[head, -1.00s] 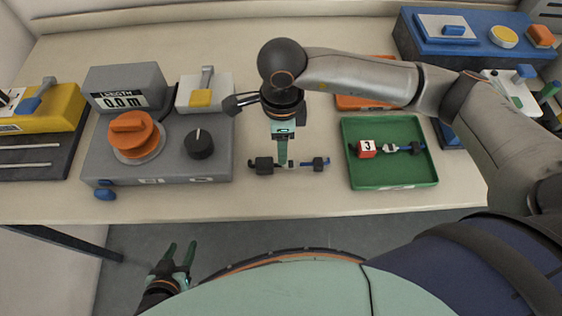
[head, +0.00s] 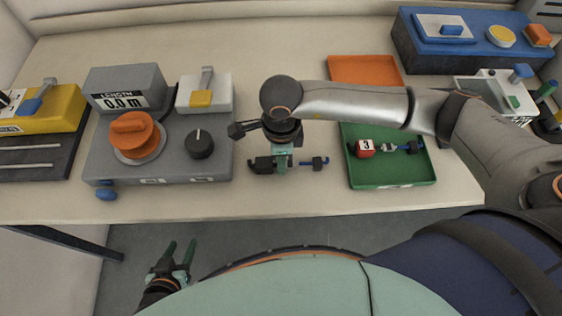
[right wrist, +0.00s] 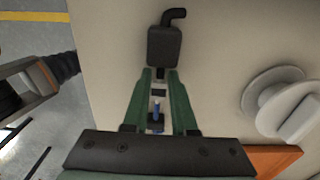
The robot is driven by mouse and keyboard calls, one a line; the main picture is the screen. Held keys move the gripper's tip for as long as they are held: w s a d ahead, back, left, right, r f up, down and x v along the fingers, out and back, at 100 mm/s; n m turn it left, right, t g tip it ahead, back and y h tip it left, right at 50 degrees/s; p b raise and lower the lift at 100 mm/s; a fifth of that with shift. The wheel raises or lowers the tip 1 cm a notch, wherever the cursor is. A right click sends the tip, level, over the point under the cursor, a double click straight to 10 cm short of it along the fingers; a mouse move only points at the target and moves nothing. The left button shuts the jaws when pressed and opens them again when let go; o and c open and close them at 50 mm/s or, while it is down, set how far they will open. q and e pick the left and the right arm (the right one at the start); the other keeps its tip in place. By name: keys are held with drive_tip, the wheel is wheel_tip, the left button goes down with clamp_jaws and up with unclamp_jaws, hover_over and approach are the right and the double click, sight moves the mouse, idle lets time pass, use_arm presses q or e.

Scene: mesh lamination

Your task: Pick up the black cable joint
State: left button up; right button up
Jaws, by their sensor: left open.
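The black cable joint (head: 262,165) lies on the beige table in the middle of the head view. It has a dark block at each end and a blue section towards the right end. My right gripper (head: 281,163) is over its middle, fingers pointing down. In the right wrist view the black end block (right wrist: 165,46) lies just past the fingertips of my right gripper (right wrist: 160,78). The two green fingers stand apart on either side of the joint's narrow middle, with gaps visible. My left gripper (head: 178,254) is open and empty below the table's front edge.
A green tray (head: 392,177) right of the joint holds a similar piece with a red cube marked 3 (head: 365,148). A grey length device (head: 160,168) with an orange knob stands to the left. An orange tray (head: 365,68) lies behind.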

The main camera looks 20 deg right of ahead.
clamp_jaws()
drive_tip(key=shift+r, duration=0.15)
idle(0.4)
